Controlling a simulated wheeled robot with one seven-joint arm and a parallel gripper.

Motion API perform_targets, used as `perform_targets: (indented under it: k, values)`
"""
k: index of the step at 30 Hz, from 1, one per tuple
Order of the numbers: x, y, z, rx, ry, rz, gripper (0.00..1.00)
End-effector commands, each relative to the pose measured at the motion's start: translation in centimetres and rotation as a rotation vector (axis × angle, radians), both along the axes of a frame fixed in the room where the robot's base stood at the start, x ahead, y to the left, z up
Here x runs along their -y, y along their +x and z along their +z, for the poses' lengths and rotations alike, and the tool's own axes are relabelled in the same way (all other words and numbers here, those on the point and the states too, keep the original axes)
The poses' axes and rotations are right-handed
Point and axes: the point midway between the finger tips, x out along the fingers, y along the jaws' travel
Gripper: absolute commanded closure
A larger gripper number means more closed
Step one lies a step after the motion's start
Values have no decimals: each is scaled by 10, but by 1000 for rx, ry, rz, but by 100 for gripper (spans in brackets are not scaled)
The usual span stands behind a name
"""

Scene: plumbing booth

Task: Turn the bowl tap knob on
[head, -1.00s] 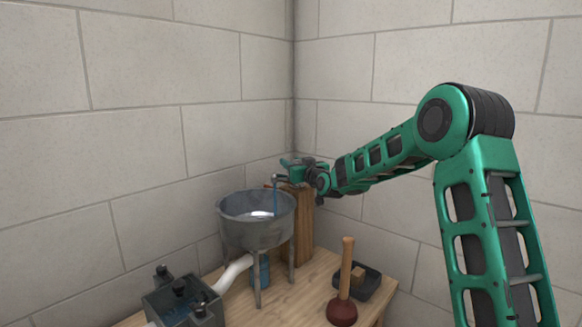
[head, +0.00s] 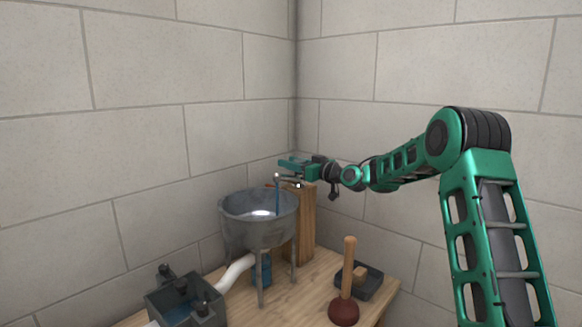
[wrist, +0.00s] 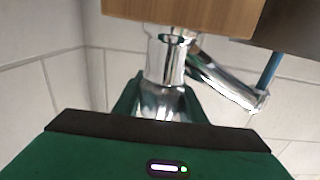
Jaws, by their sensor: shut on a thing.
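The chrome tap stands on a wooden post (head: 306,215) behind the grey bowl (head: 250,232). In the wrist view its body (wrist: 165,60) and slanting spout (wrist: 225,83) show clearly. A blue stream (head: 277,200) runs from the spout into the bowl; it also shows in the wrist view (wrist: 268,70). My gripper (head: 288,165) is at the top of the tap. In the wrist view my gripper's green fingers (wrist: 160,104) stand on both sides of the chrome knob (wrist: 160,100) and are shut on it. The knob's far side is hidden.
A plunger (head: 346,285) stands upright on the wooden table (head: 275,300), beside a dark tray (head: 362,280). A grey box (head: 205,306) with blue inside is at the front left, joined to a white pipe (head: 236,272). Two block walls meet close behind the tap.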

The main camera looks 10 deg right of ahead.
Motion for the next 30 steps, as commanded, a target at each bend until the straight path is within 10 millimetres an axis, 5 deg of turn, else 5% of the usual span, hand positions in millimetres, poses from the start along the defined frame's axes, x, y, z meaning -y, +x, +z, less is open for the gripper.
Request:
perform_targets:
  k: [25, 26, 27, 30]
  values:
    - [-3, -3, 0, -1, -1, 146, 85]
    - [-3, -3, 0, -1, -1, 146, 56]
    - [-3, -3, 0, -1, -1, 146, 46]
    - [-3, -3, 0, -1, -1, 147, 44]
